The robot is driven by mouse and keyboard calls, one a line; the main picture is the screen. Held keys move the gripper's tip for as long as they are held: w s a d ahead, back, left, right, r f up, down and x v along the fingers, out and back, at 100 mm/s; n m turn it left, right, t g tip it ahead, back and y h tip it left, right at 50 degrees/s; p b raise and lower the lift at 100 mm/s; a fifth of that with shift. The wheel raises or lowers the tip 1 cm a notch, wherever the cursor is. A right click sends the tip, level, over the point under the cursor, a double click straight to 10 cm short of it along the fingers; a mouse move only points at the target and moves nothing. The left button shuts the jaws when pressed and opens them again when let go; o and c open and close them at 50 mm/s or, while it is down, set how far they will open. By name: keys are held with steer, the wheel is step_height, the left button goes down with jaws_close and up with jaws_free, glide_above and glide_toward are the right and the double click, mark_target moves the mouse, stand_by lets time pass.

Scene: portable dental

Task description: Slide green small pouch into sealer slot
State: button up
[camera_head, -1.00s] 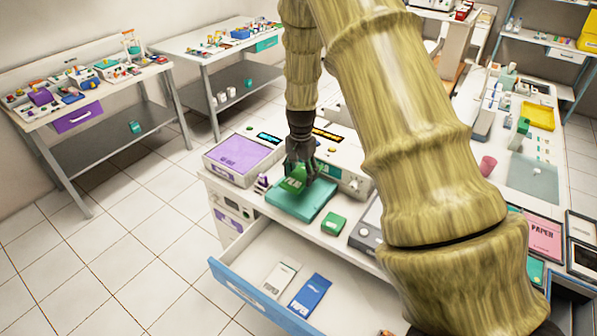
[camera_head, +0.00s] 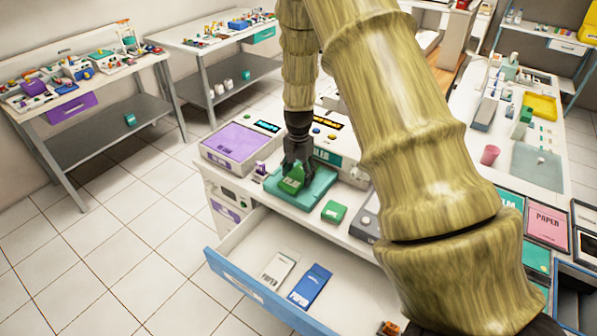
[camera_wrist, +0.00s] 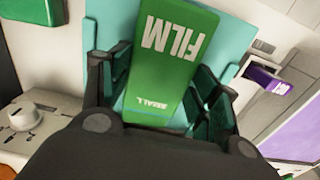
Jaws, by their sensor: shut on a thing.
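My gripper (camera_head: 297,170) is shut on a green small pouch (camera_head: 291,182). In the wrist view the pouch (camera_wrist: 165,75), printed "FILM" and "SMALL", sits between the two dark fingers (camera_wrist: 160,85). It is held over a flat teal pad (camera_head: 318,188) on the bench. I cannot tell whether the pouch touches the pad. The white sealer (camera_head: 349,160), with a yellow-lit display and partly visible lettering, stands just behind the pad. My gripper and arm hide part of its front, and I cannot make out its slot.
Another green pack (camera_head: 334,211) lies right of the pad. A purple-topped device (camera_head: 236,142) stands to the left. Below, an open blue-fronted drawer (camera_head: 245,285) holds a white packet (camera_head: 278,268) and a blue packet (camera_head: 311,285). A grey device is partly hidden by my arm.

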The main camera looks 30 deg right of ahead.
steer(key=shift+w+d+f+p, duration=0.1)
steer(key=shift+w+d, duration=0.2)
steer(key=shift+d, duration=0.4)
steer(key=shift+w+d+f+p, duration=0.1)
steer(key=shift+w+d, duration=0.2)
steer(key=shift+d, duration=0.35)
steer(key=shift+w+d+f+p, duration=0.1)
steer(key=shift+w+d, duration=0.2)
steer(key=shift+d, duration=0.4)
steer(key=o, duration=1.1)
step_height(320, 180, up, 12)
steer(key=shift+f, duration=0.1)
